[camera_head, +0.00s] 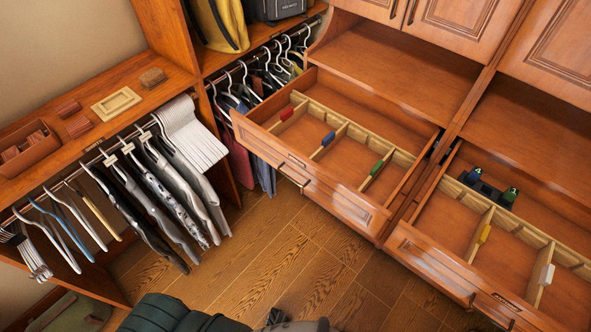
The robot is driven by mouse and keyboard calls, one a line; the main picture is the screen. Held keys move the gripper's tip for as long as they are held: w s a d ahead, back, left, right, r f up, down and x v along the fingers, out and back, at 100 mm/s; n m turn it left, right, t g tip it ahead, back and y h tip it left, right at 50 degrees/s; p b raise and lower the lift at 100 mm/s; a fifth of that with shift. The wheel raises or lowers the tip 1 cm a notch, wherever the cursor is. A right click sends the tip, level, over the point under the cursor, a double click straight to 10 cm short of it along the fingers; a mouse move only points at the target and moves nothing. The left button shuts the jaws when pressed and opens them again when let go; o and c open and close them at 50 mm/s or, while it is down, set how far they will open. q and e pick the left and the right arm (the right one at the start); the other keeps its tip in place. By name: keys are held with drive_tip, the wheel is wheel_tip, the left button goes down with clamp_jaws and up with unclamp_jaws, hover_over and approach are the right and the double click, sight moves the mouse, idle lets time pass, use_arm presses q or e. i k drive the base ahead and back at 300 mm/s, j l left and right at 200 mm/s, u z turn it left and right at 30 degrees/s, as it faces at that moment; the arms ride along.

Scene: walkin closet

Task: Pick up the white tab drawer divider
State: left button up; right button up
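The divider with the white tab (546,274) stands in the open right drawer (462,277), near its right side in the picture. It is a thin wooden strip set across the drawer, with the white tab on its upper edge. A divider with a yellow tab (484,233) stands to its left in the same drawer.
The open left drawer (345,203) holds dividers with red (286,113), blue (328,138) and green (376,167) tabs. A dark object with green parts (488,187) lies in the right drawer. Clothes hang at left. Wooden floor (270,250) is clear before the drawers.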

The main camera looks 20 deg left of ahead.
sight(542, 276)
drive_tip(key=z, duration=1.75)
drive_tip(key=u, duration=2.35)
drive_tip(key=z, duration=2.35)
drive_tip(key=l+z, duration=0.3)
drive_tip(key=z, duration=0.15)
